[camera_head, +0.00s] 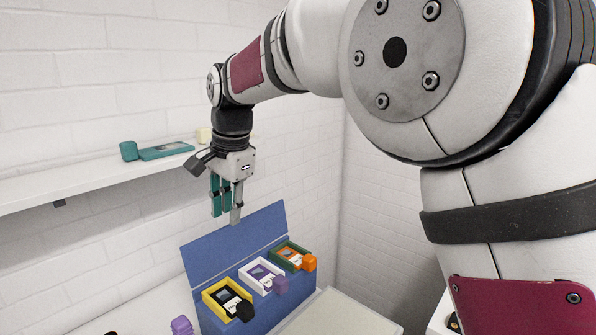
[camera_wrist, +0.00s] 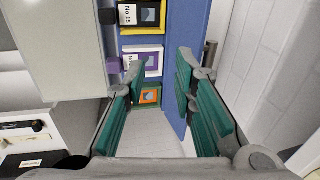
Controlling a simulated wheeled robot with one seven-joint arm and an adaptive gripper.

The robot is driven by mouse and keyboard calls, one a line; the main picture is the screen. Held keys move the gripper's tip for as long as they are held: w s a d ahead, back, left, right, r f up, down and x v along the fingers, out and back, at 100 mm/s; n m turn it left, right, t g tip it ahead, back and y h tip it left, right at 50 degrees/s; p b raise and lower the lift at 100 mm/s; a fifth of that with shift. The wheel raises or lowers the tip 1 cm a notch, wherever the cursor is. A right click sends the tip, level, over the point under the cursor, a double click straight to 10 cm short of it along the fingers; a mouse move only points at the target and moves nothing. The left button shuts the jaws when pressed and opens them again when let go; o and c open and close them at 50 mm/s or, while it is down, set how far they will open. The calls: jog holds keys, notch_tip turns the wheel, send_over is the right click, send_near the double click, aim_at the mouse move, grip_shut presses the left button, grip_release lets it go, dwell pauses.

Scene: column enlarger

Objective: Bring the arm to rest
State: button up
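My gripper (camera_head: 226,215) hangs from my raised arm, fingers pointing down, in front of the white brick wall. It is above and a little left of the blue rack, touching nothing that I can see. In the wrist view my gripper (camera_wrist: 158,70) has its two teal-padded fingers wide apart with nothing held between them. The blue rack (camera_head: 215,250) holds a yellow frame with a black block (camera_head: 228,300), a white frame with a purple block (camera_head: 262,276) and a green frame with an orange block (camera_head: 293,256). The rack's blue panel also shows in the wrist view (camera_wrist: 191,25).
A white wall shelf (camera_head: 70,185) at left carries a teal item (camera_head: 165,151) and a small cream block (camera_head: 204,135). A pale board (camera_head: 340,315) lies right of the rack. A purple item (camera_head: 182,325) is cut off at the bottom edge.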

jog(key=s+d+r+n+t, duration=0.1)
jog(key=s+d+r, duration=0.1)
jog(key=s+d, duration=0.35)
jog(key=s+d+r+n, duration=0.1)
jog(key=s+d+r, duration=0.15)
jog(key=d, duration=0.55)
jog(key=s+d+r+n+t, duration=0.1)
jog(key=s+d+r+n, duration=0.15)
jog(key=d, duration=0.45)
jog(key=s+d+f+n+t, duration=0.1)
jog(key=s+d+f, duration=0.2)
jog(key=s+d, duration=0.3)
jog(key=s+d+f+n+t+h, duration=0.1)
jog(key=s+d+f+n, duration=0.1)
jog(key=s+d, duration=0.4)
jog(key=s+f, duration=0.1)
jog(key=s, duration=0.4)
jog(key=shift+s+f+h, duration=0.15)
jog(key=shift+f+h, duration=0.15)
jog(key=shift+o, duration=0.2)
jog(key=shift+d+n, duration=0.1)
jog(key=shift+n, duration=0.15)
